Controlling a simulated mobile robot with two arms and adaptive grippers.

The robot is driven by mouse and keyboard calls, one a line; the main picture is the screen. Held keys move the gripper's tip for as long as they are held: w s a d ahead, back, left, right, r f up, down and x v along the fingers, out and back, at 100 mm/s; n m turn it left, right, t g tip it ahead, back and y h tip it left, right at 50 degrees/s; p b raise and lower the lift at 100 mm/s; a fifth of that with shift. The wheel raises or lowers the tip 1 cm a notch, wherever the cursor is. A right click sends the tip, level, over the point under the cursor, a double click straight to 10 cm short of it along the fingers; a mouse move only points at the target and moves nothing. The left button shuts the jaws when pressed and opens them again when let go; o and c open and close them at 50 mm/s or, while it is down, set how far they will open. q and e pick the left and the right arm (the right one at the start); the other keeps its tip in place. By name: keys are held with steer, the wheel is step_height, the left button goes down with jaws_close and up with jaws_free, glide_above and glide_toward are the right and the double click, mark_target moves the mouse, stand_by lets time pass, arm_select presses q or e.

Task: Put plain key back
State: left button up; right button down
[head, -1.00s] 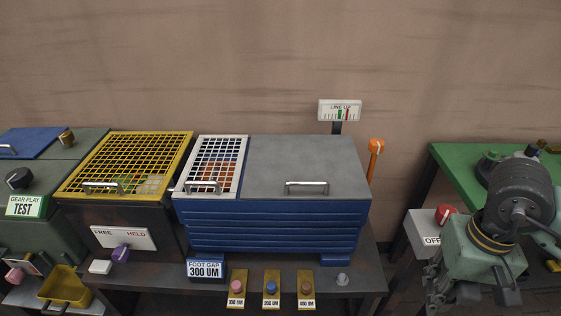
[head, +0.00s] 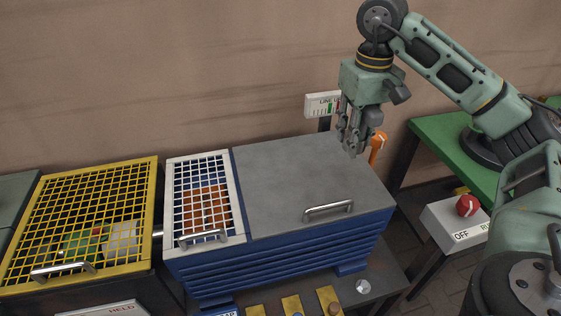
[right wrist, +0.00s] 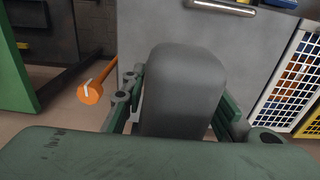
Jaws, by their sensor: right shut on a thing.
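My right gripper (head: 352,138) points down above the right back part of the grey-topped blue cabinet (head: 285,180). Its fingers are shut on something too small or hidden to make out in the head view. In the right wrist view a rounded grey piece (right wrist: 182,90) stands between the green finger links; I cannot tell whether it is the plain key or part of the gripper. A small pale round piece (head: 363,286) lies on the dark bench in front of the cabinet. My left gripper is out of view.
An orange-headed lever (head: 378,142) stands close behind the gripper; it also shows in the right wrist view (right wrist: 90,92). A LINE UP gauge (head: 322,104) is behind the cabinet. A white mesh guard (head: 167,200), a yellow mesh guard (head: 152,180) and a red-knob switch box (head: 440,222) stand around.

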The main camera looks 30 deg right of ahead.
steer(key=p, duration=0.2)
glide_above(304, 171)
step_height(304, 171, down, 6)
steer(key=shift+s+f, duration=0.1)
steer(key=shift+f, duration=0.2)
step_height(304, 171, down, 4)
steer(key=shift+r+p, duration=0.1)
steer(key=shift+p, duration=0.6)
steer(key=shift+f, duration=0.25)
steer(key=c, duration=1.4)
jaws_free()
steer(key=shift+r, duration=0.1)
